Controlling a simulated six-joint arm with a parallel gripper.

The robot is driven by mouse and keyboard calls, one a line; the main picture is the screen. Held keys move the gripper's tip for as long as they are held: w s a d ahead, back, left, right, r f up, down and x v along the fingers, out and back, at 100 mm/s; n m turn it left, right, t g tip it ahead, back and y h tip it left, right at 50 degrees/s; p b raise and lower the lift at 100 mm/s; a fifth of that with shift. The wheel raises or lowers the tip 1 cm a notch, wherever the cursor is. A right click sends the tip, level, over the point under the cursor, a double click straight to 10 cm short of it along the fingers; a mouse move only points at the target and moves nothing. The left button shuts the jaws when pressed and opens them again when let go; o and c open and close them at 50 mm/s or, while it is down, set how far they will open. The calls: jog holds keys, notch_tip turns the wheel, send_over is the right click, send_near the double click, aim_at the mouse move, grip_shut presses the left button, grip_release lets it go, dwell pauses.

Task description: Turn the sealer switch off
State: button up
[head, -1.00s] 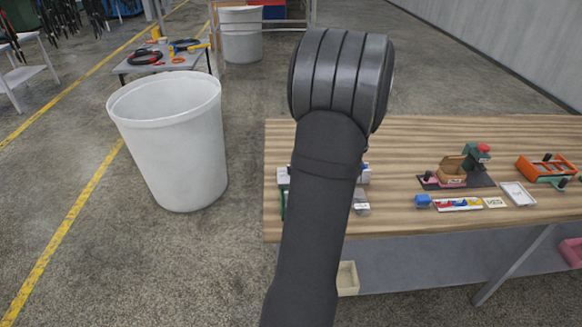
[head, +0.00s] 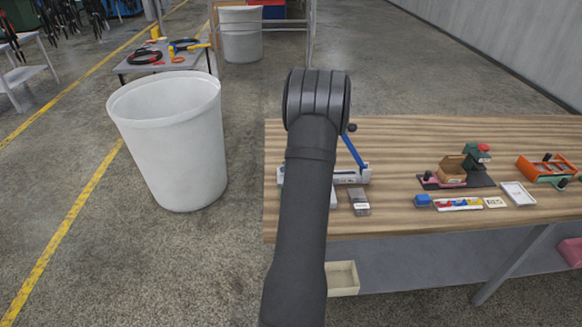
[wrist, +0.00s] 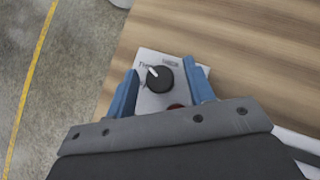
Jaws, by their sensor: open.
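The sealer (head: 352,175) is a pale device with a raised blue lever (head: 353,152), near the left end of the bench in the head view, partly hidden behind my arm. In the wrist view, its switch is a black round knob (wrist: 160,80) with a white pointer on a light grey panel (wrist: 146,101). The pointer is turned to the upper left, towards small lettering too blurred to read. My gripper (wrist: 160,66) is open, its blue fingers on either side of the knob. I cannot tell whether they touch it. My gripper is hidden in the head view.
A red round part (wrist: 176,106) shows below the knob, partly covered by my gripper. A white bin (head: 175,145) stands left.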

jog(key=shift+w+a+f, duration=0.15)
jog(key=shift+w+f, duration=0.05)
jog(key=shift+f, duration=0.1)
jog(key=shift+c, duration=0.2)
jog(key=c, duration=0.9)
jog(key=shift+n+g+y, duration=1.2)
jog(key=shift+n+y, duration=0.2)
jog(key=shift+n, duration=0.9)
jog(key=o, duration=0.9)
jog(key=shift+o, duration=0.2)
jog(key=shift+r, duration=0.1)
